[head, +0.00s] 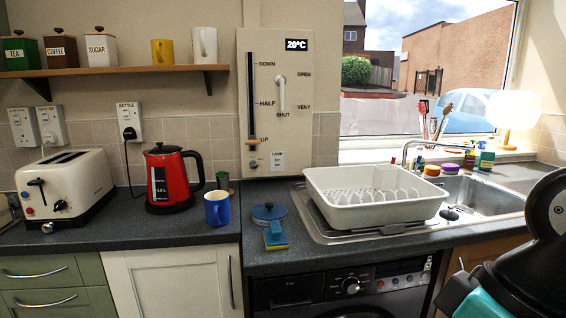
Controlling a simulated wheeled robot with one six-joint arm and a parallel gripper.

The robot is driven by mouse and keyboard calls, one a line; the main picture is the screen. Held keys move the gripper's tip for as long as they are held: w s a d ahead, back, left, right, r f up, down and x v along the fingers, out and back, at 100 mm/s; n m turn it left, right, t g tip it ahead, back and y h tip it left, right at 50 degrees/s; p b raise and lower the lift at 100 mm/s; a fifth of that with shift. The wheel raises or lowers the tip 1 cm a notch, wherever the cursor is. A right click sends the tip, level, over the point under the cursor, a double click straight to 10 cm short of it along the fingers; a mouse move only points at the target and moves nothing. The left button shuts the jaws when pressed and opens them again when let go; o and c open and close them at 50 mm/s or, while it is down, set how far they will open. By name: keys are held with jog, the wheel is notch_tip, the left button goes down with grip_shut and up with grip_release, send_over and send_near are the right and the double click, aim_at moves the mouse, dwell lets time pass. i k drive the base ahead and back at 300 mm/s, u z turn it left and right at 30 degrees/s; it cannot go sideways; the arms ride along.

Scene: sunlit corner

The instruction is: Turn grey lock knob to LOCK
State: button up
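A cream control panel (258,105) hangs on the wall above the counter. A small grey knob (253,164) sits at its lower left, below the slider handle (254,142). It is too small to tell which way the knob points, and I cannot read a LOCK mark. My black and teal arm shows at the right edge, well away from the panel; no gripper fingertips are visible.
A white dish rack (350,222) stands on the drainer right of the panel. A blue round-lidded thing (269,211) and a blue and yellow sponge (275,236) lie on the counter below the panel. A blue mug (217,208) and red kettle (168,180) stand left.

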aim_at(252, 164)
jog(key=u, duration=0.15)
jog(key=i, duration=0.6)
jog(key=u, duration=1.05)
jog(key=i, duration=0.9)
jog(key=u, duration=0.25)
